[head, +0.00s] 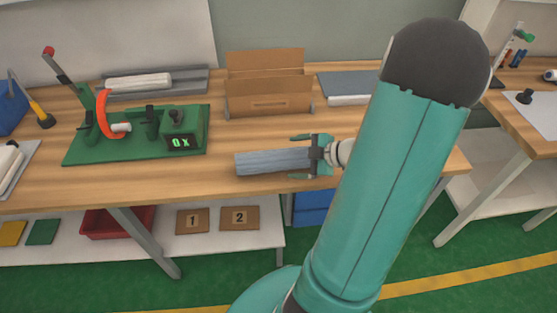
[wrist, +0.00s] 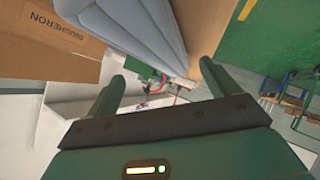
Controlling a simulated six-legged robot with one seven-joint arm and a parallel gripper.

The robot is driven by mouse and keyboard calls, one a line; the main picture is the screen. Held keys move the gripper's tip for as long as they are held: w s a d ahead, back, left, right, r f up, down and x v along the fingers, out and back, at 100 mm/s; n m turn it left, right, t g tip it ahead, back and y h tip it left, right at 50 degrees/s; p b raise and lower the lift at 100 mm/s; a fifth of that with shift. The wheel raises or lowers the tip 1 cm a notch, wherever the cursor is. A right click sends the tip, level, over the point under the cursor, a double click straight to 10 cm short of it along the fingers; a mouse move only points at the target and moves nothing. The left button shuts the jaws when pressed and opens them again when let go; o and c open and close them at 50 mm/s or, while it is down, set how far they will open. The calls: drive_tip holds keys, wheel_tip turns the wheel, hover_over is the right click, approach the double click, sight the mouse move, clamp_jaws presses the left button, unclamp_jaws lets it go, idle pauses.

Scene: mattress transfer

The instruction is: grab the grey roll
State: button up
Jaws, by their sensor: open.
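The grey roll (head: 262,161) lies lengthwise near the front edge of the wooden table, a bluish-grey ridged bundle. My gripper (head: 291,157) is open at the roll's right end, with one finger on the far side and one on the near side in the head view.
An open cardboard box (head: 268,100) stands behind the roll. A green fixture (head: 85,150) with an orange clamp is at the left. Grey pads (head: 348,84) lie at the back right. The table (head: 190,182) is clear left of the roll.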

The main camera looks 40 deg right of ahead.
sight(286, 159)
drive_tip(key=x, duration=0.5)
drive_tip(key=shift+s+f, duration=0.1)
drive_tip(key=shift+f, duration=0.15)
drive_tip(key=c, duration=1.3)
